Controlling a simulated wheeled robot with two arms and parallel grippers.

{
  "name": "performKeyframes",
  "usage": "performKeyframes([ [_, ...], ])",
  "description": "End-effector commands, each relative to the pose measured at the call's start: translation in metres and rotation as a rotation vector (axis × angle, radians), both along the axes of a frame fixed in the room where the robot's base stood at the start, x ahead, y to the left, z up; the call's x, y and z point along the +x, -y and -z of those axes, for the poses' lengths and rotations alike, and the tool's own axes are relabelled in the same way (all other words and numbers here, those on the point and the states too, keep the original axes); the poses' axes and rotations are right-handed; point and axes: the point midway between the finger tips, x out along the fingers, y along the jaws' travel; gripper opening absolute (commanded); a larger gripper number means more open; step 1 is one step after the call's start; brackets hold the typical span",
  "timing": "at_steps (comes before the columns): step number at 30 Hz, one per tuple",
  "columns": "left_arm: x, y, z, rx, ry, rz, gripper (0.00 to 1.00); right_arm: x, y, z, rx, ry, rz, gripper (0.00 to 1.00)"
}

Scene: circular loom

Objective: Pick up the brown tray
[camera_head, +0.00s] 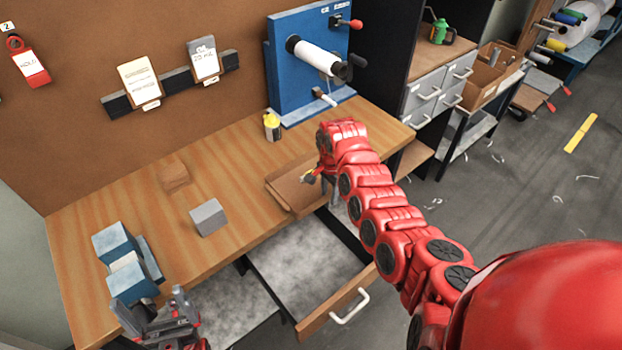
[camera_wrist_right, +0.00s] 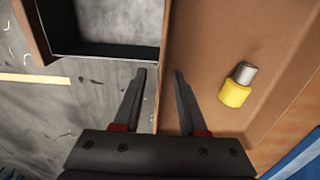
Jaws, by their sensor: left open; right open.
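The brown tray (camera_head: 284,193) sits at the right front part of the wooden table, by the edge above the open drawer. In the right wrist view the tray (camera_wrist_right: 205,60) fills the right side, and a small yellow and silver cylinder (camera_wrist_right: 238,86) lies in it. My right gripper (camera_wrist_right: 160,74) is open, with the tray's near edge showing between its fingers; contact cannot be told. In the head view my right arm hides part of the tray. My left gripper (camera_head: 160,318) is open and empty at the table's front left, away from the tray.
An open drawer (camera_head: 318,322) juts out below the tray. A grey block (camera_head: 208,218), a brown block (camera_head: 173,176) and blue blocks (camera_head: 130,285) stand to the left. A yellow bottle (camera_head: 272,127) and a blue winding machine (camera_head: 285,80) are behind.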

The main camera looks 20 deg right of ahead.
Motion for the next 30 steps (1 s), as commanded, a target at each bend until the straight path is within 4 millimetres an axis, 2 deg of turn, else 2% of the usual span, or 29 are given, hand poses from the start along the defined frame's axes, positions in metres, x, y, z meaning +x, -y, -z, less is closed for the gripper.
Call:
performKeyframes([
  [6, 0.0000, 0.0000, 0.0001, 0.000, 0.000, 0.000, 1.00, 0.0002, 0.0000, 0.0009, 0.000, 0.001, 0.001, 0.41],
  [8, 0.0000, 0.0000, 0.0001, 0.000, 0.000, 0.000, 1.00, 0.0001, 0.0000, 0.0009, 0.000, 0.001, 0.001, 0.32],
  [13, 0.0000, 0.0000, 0.0001, 0.000, 0.000, 0.000, 1.00, 0.0000, -0.0001, 0.0009, 0.000, 0.000, 0.000, 0.02],
  [14, 0.0000, 0.0000, 0.0001, 0.000, 0.000, 0.000, 1.00, 0.0000, -0.0001, 0.0009, 0.000, 0.000, 0.000, 0.00],
  [30, 0.0000, 0.0000, 0.0001, 0.000, 0.000, 0.000, 1.00, -0.0002, -0.0002, 0.0009, 0.001, 0.000, 0.000, 0.00],
])
